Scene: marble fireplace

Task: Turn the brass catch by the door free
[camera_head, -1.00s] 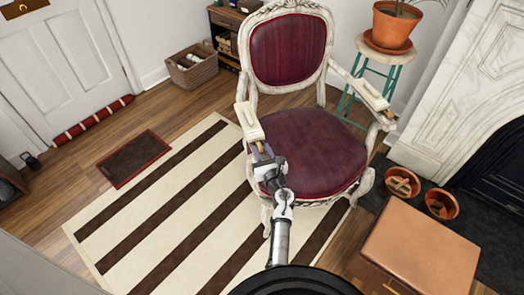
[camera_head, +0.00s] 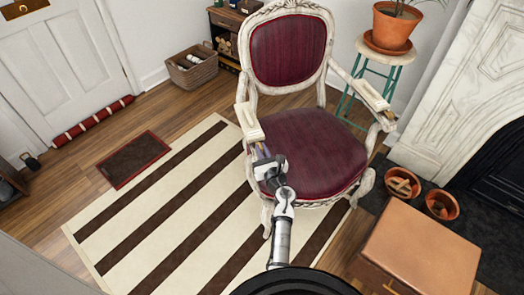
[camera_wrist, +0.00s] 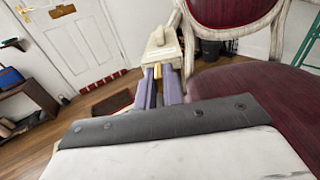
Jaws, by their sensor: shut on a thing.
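The chair (camera_head: 300,135) has a white carved frame and dark red upholstery. My gripper (camera_head: 262,153) reaches up to the front end of the chair's left arm (camera_head: 248,122), the arm on the door's side. In the wrist view, the two purple fingers (camera_wrist: 159,86) stand on either side of a small piece just below the arm's pale end (camera_wrist: 160,48). The gripper is shut on this piece, which I take to be the brass catch; the fingers hide most of it. The white door (camera_head: 62,62) is at the upper left.
A striped rug (camera_head: 150,215) lies under the chair's front, with a small dark mat (camera_head: 135,158) nearby. A leather-topped box (camera_head: 420,245), clay pots (camera_head: 402,184) and a plant stool (camera_head: 385,55) stand to the right. Floor towards the door is mostly clear.

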